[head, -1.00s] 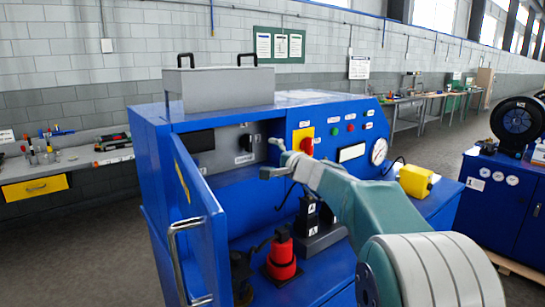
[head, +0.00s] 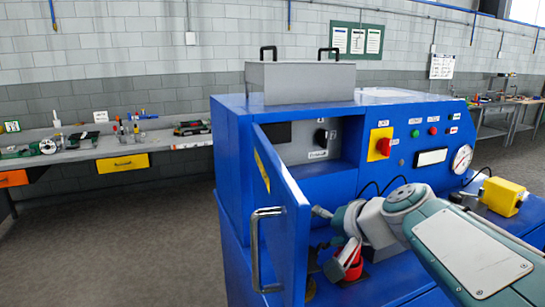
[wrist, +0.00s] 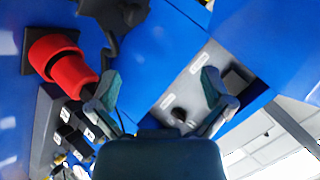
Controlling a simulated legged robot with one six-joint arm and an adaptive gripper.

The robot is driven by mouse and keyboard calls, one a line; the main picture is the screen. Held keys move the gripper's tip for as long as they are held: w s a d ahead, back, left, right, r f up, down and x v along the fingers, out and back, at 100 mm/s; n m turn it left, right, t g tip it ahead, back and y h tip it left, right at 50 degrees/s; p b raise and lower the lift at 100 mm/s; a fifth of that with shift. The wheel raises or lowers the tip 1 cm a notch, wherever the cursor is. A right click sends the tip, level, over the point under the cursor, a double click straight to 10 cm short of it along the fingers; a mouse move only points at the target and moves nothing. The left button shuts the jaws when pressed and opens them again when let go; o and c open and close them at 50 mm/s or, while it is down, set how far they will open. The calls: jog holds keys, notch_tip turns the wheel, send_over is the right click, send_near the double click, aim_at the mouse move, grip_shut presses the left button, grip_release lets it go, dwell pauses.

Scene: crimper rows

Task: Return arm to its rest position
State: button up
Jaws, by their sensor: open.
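My arm (head: 440,240) reaches in from the right in the head view, its wrist end low in front of the blue machine (head: 400,115). My gripper (wrist: 160,92) shows in the wrist view with its two fingers spread wide and nothing between them. The red cylinder tool (wrist: 70,65) is to the left of the left finger there, close in the picture. In the head view the red tool (head: 352,262) is partly hidden behind my wrist.
The machine's blue door (head: 285,215) stands open with a metal handle (head: 256,250), just left of my wrist. A grey box (head: 300,80) sits on top. A yellow block (head: 502,196) is at the right. A workbench (head: 180,140) stands at left; floor between is clear.

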jog(key=s+d+f+n+g+h, duration=0.1)
jog(key=s+d+f+h, duration=0.1)
jog(key=s+f, duration=0.2)
jog(key=s+d+f+n+g+h, duration=0.1)
jog(key=s+d+f+n+h, duration=0.1)
jog(key=s, duration=0.7)
jog(key=s+d+f+n+g+h, duration=0.1)
jog(key=s+d+f+h, duration=0.1)
jog(key=s+f, duration=0.3)
jog(key=shift+s+f+n+h, duration=0.3)
jog(key=shift+s+f+h, duration=0.1)
jog(key=shift+s, duration=0.85)
